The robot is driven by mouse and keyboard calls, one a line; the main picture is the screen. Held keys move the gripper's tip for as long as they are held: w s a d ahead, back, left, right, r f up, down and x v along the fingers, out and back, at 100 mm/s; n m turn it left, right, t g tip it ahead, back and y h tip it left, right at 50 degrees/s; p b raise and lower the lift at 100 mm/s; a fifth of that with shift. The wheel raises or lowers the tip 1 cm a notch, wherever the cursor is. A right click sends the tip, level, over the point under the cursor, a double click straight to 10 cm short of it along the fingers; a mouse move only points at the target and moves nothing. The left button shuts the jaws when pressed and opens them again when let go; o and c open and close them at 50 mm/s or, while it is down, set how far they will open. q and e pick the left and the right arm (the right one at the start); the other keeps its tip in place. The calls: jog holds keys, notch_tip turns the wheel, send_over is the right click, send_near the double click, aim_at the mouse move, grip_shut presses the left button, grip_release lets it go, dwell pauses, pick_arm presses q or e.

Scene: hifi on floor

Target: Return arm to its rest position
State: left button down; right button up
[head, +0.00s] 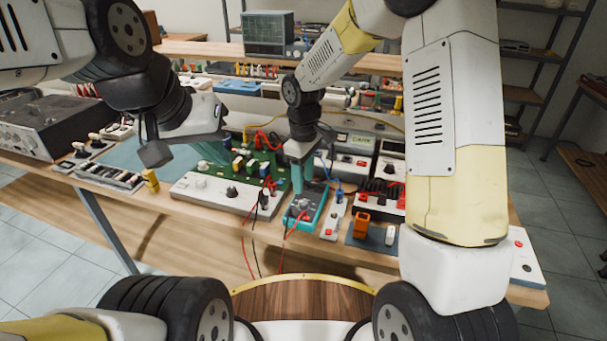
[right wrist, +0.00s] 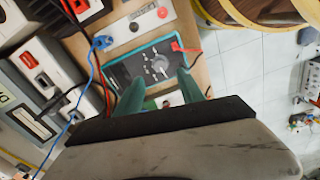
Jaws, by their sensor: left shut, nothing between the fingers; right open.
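My left gripper (head: 212,152) is shut and empty. It hangs above the blue mat at the left of the green circuit board (head: 256,170). My right gripper (head: 300,184) is open and points down over the teal multimeter (head: 307,207) near the bench's front edge. In the right wrist view its two teal fingers (right wrist: 163,96) are spread near the lower end of the multimeter (right wrist: 149,64), with its dial showing beyond them. I cannot tell whether the fingers touch the meter. My right arm comes in from the upper right and hides part of the bench.
The wooden bench (head: 150,205) is crowded with electronics. A white panel (head: 215,192) lies left of the meter and an orange holder (head: 360,222) lies right. Red and black leads (head: 281,255) hang over the front edge. Shelves (head: 525,95) stand at the right. Tiled floor is free in front.

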jog(key=shift+r, duration=0.2)
jog(key=shift+d+r, duration=0.1)
jog(key=shift+r, duration=0.15)
jog(key=s+d+r+m+t+y, duration=0.1)
jog(key=s+d+r+m+t, duration=0.2)
jog(key=s+d+r+m, duration=0.3)
jog(key=s+d+r+m+t+y, duration=0.1)
jog(key=s+d+r+m+t, duration=0.2)
jog(key=s+r, duration=1)
jog(key=s+d+m, duration=0.1)
jog(key=d+m, duration=0.1)
jog(key=d, duration=0.3)
jog(key=shift+s+r+m, duration=0.2)
jog(key=shift+r+m, duration=0.2)
